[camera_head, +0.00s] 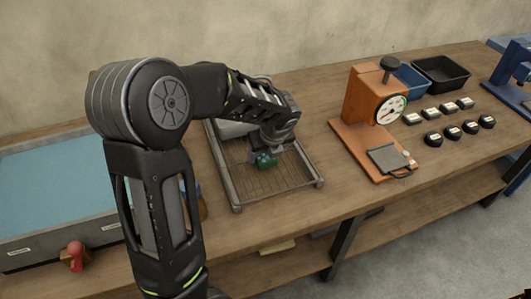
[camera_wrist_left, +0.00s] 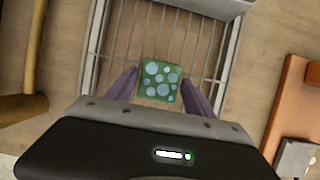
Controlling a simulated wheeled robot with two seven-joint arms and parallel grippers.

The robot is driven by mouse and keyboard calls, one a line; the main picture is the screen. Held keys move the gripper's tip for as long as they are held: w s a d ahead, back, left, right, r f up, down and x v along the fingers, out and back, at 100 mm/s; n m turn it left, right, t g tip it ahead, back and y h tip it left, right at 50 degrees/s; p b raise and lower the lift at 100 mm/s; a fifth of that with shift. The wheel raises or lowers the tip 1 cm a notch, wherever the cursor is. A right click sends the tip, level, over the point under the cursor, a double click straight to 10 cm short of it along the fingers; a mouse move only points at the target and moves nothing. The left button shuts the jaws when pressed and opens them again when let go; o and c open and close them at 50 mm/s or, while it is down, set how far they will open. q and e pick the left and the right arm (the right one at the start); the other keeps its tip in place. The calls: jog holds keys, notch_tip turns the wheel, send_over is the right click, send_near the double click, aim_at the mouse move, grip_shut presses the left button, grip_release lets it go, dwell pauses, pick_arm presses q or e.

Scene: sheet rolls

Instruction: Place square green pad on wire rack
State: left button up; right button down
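The square green pad (camera_wrist_left: 160,81), marked with pale blue dots, sits between the two purple fingers of my left gripper (camera_wrist_left: 159,84) in the left wrist view. The fingers appear to press on its two sides. In the head view my left gripper (camera_head: 264,152) points down over the wire rack (camera_head: 233,180), with the green pad (camera_head: 265,162) at its fingertips. The pad is over the rack's wires, inside the frame. I cannot tell whether it touches the wires. The rack (camera_wrist_left: 230,50) also shows behind the pad in the left wrist view. My right gripper is not in view.
An orange dial gauge press (camera_head: 362,98) stands right of the rack. Black and white pieces (camera_head: 453,132) lie in rows farther right, before a black bin (camera_head: 440,73). A blue-topped tray (camera_head: 55,190) is at left, with a red knobbed object (camera_head: 75,257) by it.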

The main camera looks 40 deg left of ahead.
pick_arm(q)
jog(key=shift+o, duration=1.2)
jog(key=shift+r, duration=0.1)
jog(key=v, duration=1.2)
